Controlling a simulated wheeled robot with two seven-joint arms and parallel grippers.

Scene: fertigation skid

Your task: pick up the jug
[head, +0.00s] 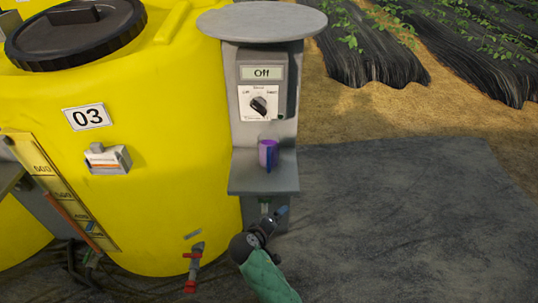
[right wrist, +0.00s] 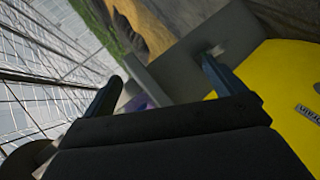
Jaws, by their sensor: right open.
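The jug (head: 265,153) is small and purple with a dark blue strip down its front side. It stands upright on the grey shelf (head: 263,185) of the control post. My right gripper (head: 273,210) is below the shelf's front edge, apart from the jug. A small purple patch, likely the jug (right wrist: 139,103), shows in the right wrist view beside the left finger, mostly hidden. My left gripper is not in view.
Above the shelf are a display (head: 261,72) reading "Off", a rotary knob (head: 259,105) and a round top plate (head: 262,22). A yellow tank (head: 170,180) marked 03 stands close on the left, with a red-handled valve (head: 192,268). The dark ground mat (head: 400,210) on the right is clear.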

